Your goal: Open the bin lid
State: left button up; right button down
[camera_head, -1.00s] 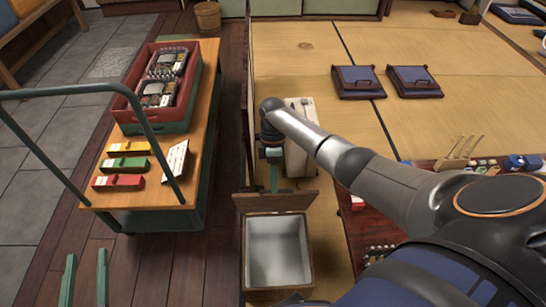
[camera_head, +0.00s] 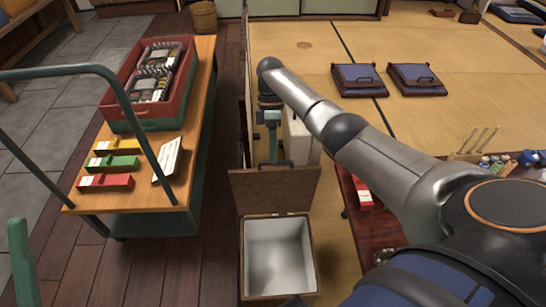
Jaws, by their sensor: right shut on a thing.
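The bin (camera_head: 312,262) is a wooden box with a white inner liner, at the bottom centre of the head view. Its wooden lid (camera_head: 274,190) stands raised at the far side of the opening, and the white inside is exposed. My right gripper (camera_head: 270,150) is behind the lid's top edge, its teal fingers shut on the lid's dark handle (camera_head: 282,163). The exact grip is partly hidden behind the lid.
A wooden-topped trolley (camera_head: 130,195) with a green rail stands at left, carrying a red crate (camera_head: 186,90) and coloured boxes. A pale box (camera_head: 300,137) stands behind the lid. A dark red low table (camera_head: 372,225) is at right, partly behind my right arm.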

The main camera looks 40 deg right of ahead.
notch_tip(320, 180, down, 3)
jog(key=shift+r, duration=0.15)
pick_arm(q)
jog(key=f, duration=0.1)
jog(key=w+f+b, duration=0.1)
jog(key=shift+d+f+n, duration=0.2)
jog(key=shift+f+n, duration=0.1)
jog(key=shift+f, duration=0.05)
pick_arm(e)
jog(key=shift+w+d+g, duration=0.3)
jog(key=shift+w, duration=0.15)
pick_arm(q)
jog(key=shift+d, duration=0.1)
pick_arm(e)
jog(key=shift+d+r, duration=0.1)
jog(key=c, duration=1.2)
grip_release()
jog(key=shift+d, duration=0.1)
jog(key=o, duration=0.3)
jog(key=shift+r, duration=0.1)
pick_arm(q)
jog(key=shift+r, duration=0.1)
